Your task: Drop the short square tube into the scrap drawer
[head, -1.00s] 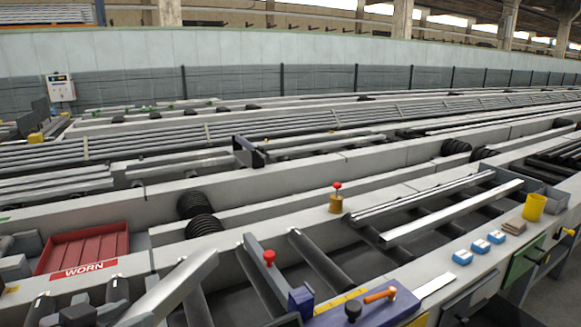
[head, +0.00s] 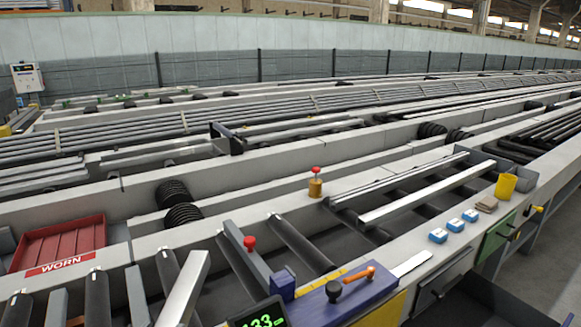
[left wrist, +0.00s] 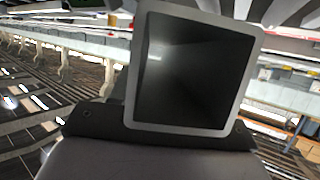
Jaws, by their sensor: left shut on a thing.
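The short square tube (head: 186,290) is a pale grey hollow bar. In the head view it stands tilted up from the bottom edge, over the rollers at the near left. The left wrist view shows its open square end and dark inside (left wrist: 190,70) close to the camera. My left gripper (left wrist: 160,138) is shut on the tube; its dark body shows below the tube, and its fingertips are mostly hidden. A dark, open drawer (head: 480,303) juts out at the bottom right of the head view, apart from the tube. I cannot read a label on it. My right gripper is not in view.
A red WORN tray (head: 62,243) lies at left. A blue stop block with an orange handle (head: 350,290) and a green-digit display (head: 258,317) stand between tube and drawer.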

